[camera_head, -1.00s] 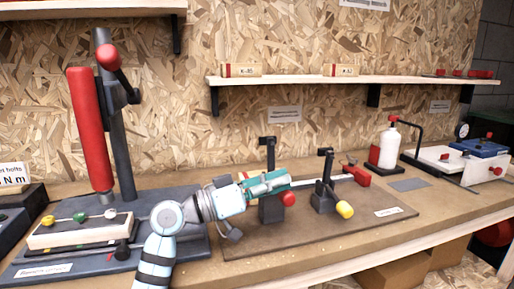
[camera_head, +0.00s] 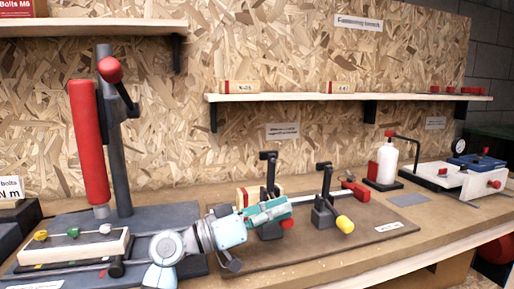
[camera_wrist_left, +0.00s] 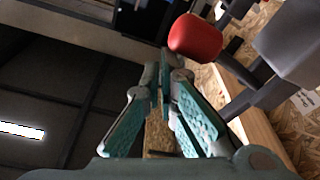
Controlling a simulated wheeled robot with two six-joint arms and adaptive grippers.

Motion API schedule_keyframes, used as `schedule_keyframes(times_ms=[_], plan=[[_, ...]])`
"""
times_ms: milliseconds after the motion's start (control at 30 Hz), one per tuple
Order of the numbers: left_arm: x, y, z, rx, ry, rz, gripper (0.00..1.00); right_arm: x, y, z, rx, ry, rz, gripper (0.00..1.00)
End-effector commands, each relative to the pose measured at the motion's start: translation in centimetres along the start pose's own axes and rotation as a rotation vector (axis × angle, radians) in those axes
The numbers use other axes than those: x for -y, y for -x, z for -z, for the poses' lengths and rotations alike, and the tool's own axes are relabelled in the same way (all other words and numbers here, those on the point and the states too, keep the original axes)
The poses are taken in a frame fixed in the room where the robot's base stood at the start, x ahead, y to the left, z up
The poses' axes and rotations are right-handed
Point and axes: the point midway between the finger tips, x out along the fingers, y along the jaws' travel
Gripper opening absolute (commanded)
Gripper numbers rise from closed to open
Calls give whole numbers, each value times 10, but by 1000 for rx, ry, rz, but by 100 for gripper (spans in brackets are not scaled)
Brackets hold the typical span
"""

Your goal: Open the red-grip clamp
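The red-grip clamp stands on a brown board (camera_head: 385,233) in the head view, a dark upright clamp with an upright arm. Its red grip (camera_head: 287,223) is partly hidden behind my left gripper (camera_head: 280,207), which lies right in front of it. The red grip also shows large in the left wrist view (camera_wrist_left: 195,37), just beyond and right of the fingertips, not between them. The teal fingers (camera_wrist_left: 164,80) come together at their tips, apparently empty. Whether they touch the grip is unclear. My right gripper is not in view.
A second clamp with a yellow grip (camera_head: 345,224) stands close on the right. A red column (camera_head: 90,140) on a dark post stands left, behind a block with coloured knobs (camera_head: 75,245). A white bottle (camera_head: 387,163) stands back right. A shelf (camera_head: 350,97) runs above the bench.

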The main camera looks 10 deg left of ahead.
Motion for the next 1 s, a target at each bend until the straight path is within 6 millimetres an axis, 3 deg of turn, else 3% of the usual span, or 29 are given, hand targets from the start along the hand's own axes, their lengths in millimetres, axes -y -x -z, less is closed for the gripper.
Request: schedule_keyframes(times_ms=[267,700,1000], plan=[[4,13,-6,14,5,8,0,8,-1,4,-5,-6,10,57],[1,103,-2,6,-1,5,0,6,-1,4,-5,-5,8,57],[-1,122,0,-1,0,0,0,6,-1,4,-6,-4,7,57]])
